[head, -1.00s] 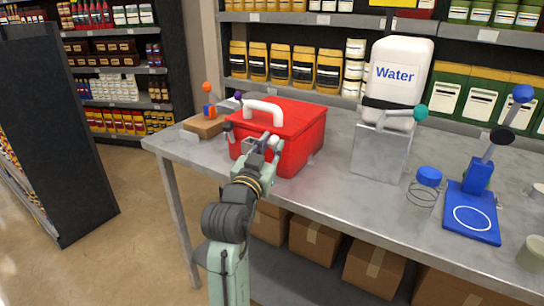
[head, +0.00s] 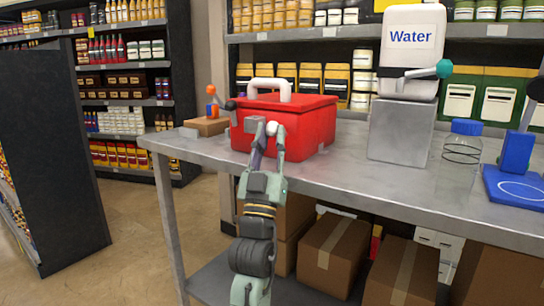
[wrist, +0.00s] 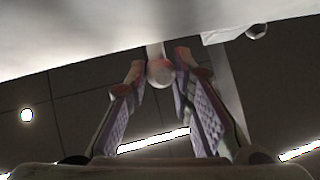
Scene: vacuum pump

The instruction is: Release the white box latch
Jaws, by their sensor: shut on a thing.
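The red box (head: 310,128) stands on the grey table's left part, its lid down and its white handle (head: 270,84) upright. A pale latch with a round knob (head: 271,128) is on its front face. My gripper (head: 265,138) reaches up from below to this front face and is shut on the latch knob. In the wrist view the round knob (wrist: 160,73) sits between my fingertips (wrist: 160,82), on a short stem running up to a pale surface. The fingers hide part of the latch in the head view.
Left of the box are a brown block (head: 206,126) with an orange-topped figure and dark knobs. Right of it are a grey block (head: 400,130) under a Water jug (head: 410,50), and a blue-capped jar (head: 463,150). The table's front edge (head: 350,187) lies close to my arm.

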